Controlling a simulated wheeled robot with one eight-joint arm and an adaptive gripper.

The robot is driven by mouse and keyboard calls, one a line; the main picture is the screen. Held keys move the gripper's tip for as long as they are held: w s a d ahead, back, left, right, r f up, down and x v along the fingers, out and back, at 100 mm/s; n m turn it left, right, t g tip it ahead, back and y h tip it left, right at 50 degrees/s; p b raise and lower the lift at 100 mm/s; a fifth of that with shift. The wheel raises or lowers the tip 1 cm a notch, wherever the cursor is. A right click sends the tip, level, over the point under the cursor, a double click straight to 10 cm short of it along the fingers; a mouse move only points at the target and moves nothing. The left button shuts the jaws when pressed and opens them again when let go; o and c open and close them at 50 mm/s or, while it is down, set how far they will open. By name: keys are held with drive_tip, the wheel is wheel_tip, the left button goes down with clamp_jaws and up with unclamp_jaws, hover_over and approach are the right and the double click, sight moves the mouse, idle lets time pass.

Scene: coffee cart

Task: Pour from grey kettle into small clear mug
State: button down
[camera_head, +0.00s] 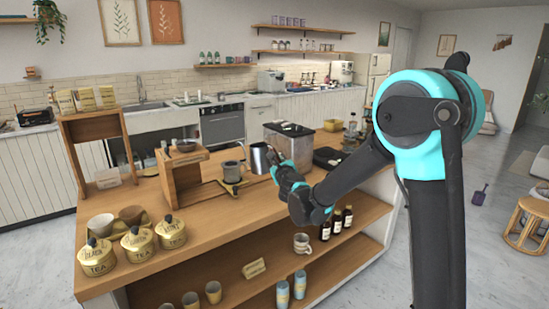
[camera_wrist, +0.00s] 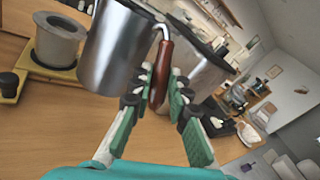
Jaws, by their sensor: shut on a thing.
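The grey kettle (camera_head: 259,159) is a metal pitcher at the middle of the wooden cart top. In the wrist view the kettle (camera_wrist: 118,50) shows smooth sides and a brown wooden handle (camera_wrist: 162,72). My gripper (camera_wrist: 158,92) is shut on this handle, one finger on each side; in the head view my gripper (camera_head: 277,165) is right of the kettle. I cannot tell whether the kettle's base touches the wood. A small grey cup-like vessel (camera_wrist: 57,42) stands left of the kettle on a yellowish stand; I cannot make out a clearly transparent mug.
The stand (camera_head: 238,187) has a dark knob. A wooden frame (camera_head: 181,180) is left of it. A dark-topped container (camera_head: 288,140) is close behind the kettle. Golden tea jars (camera_head: 138,245) line the front left. Bare wood lies in front of the stand.

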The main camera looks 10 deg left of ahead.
drive_tip(key=shift+s+a+r, duration=0.1)
drive_tip(key=shift+a+r, duration=0.05)
drive_tip(key=shift+a, duration=0.15)
drive_tip(key=shift+n+g, duration=0.4)
drive_tip(key=shift+n, duration=0.1)
drive_tip(key=shift+n, duration=0.3)
drive_tip(key=shift+h, duration=0.4)
drive_tip(key=shift+r, duration=0.1)
drive_tip(key=shift+s+r+g, duration=0.15)
drive_tip(key=shift+r+g, duration=0.15)
drive_tip(key=shift+r, duration=0.1)
drive_tip(key=shift+r+n, duration=0.15)
drive_tip(key=shift+n, duration=0.15)
idle(0.4)
drive_tip(key=shift+r, duration=0.3)
